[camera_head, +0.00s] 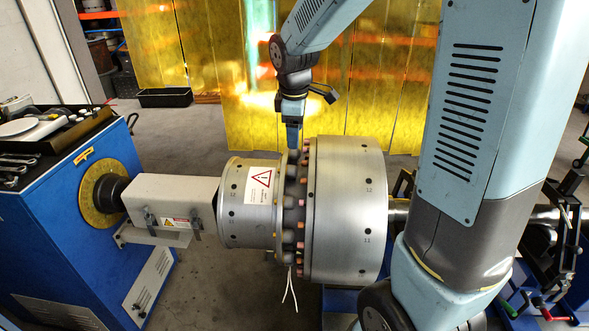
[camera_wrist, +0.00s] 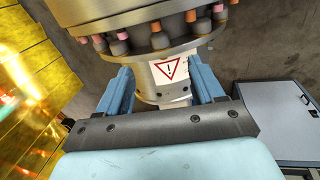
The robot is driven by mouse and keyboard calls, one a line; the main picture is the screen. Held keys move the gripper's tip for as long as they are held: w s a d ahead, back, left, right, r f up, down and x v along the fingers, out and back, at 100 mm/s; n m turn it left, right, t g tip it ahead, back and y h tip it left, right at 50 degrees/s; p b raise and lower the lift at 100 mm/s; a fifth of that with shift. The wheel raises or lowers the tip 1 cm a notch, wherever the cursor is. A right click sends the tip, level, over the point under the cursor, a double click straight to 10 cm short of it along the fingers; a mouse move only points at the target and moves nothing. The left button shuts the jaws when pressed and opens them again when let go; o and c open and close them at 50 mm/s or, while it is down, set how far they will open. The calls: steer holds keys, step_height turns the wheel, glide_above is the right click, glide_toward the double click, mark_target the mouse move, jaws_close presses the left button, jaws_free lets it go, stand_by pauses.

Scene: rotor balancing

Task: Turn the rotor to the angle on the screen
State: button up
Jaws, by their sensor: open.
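The rotor is a silver metal body with a wide drum (camera_head: 347,215), a smaller drum with a red-triangle warning label (camera_head: 260,182), and a bolted flange between them. In the wrist view the flange shows at the top, with the smaller drum (camera_wrist: 150,88) below it. My gripper (camera_head: 294,143) points down at the top of the rotor, by the flange. In the wrist view my gripper (camera_wrist: 162,78) has its fingers spread wide, with the labelled drum seen between them. I cannot tell whether a finger touches the rotor. No screen shows.
A blue machine cabinet (camera_head: 110,215) stands at left, joined to the rotor by a shaft housing (camera_head: 165,200). Tools lie on its top. A yellow curtain (camera_head: 370,90) hangs behind. A black tray (camera_head: 165,97) lies on the floor. A black stand (camera_head: 545,245) is at right.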

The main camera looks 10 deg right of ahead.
mark_target(294, 167)
steer(key=shift+n, duration=0.3)
steer(key=x, duration=1.4)
steer(key=shift+w+a+f, duration=0.15)
steer(key=shift+w+f, duration=0.05)
steer(key=shift+f, duration=0.15)
steer(key=shift+c, duration=0.5)
jaws_close()
